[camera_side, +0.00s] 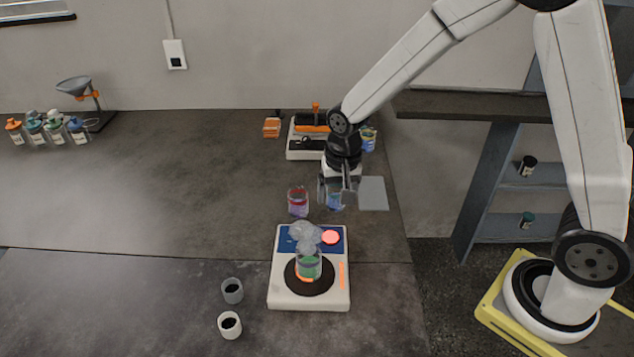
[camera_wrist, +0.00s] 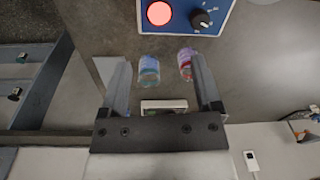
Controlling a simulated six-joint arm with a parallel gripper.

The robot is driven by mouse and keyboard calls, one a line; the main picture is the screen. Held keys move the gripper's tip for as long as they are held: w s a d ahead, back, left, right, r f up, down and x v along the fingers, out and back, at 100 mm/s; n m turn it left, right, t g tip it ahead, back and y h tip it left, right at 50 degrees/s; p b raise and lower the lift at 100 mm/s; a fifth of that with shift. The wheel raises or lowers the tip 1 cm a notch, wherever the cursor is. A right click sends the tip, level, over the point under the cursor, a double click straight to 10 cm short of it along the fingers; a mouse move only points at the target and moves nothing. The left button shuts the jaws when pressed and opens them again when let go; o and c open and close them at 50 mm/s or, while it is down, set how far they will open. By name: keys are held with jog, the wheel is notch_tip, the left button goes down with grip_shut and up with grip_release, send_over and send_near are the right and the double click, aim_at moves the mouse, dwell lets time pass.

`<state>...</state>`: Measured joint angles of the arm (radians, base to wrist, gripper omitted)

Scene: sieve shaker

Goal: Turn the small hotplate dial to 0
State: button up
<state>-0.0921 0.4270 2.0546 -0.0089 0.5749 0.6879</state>
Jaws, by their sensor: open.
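The small hotplate (camera_side: 280,295) is a white unit with a black round plate and a blue control panel, standing at the front centre of the bench. A beaker of green liquid (camera_side: 308,266) sits on it with grey vapour above, which covers part of the panel in the side view. The black dial (camera_wrist: 202,19) shows in the wrist view on the blue panel, beside a round red light (camera_wrist: 159,13); its exact setting is too small to read. My gripper (camera_side: 338,196) is open and empty, behind the hotplate and apart from the dial.
A blue beaker (camera_wrist: 149,70) and a red-purple beaker (camera_wrist: 185,63) stand near my fingers in the wrist view. Two small cups (camera_side: 231,291) (camera_side: 230,325) stand left of the hotplate. Another white device (camera_side: 303,155) stands behind. The left bench is mostly clear.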

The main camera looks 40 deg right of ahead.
aim_at(301, 230)
jog(key=w+a+f+m, duration=0.1)
jog(key=w, duration=0.1)
jog(key=w+a+f+m+g, duration=0.1)
jog(key=w+f+m, duration=0.1)
jog(key=w, duration=0.1)
jog(key=w+a+f+m, duration=0.2)
jog(key=shift+w+a+f, duration=0.1)
jog(key=shift+w+f, duration=0.1)
jog(key=shift+f, duration=0.05)
jog(key=shift+f, duration=0.15)
jog(key=shift+s+f, duration=0.15)
jog(key=shift+f, duration=3.6)
grip_shut()
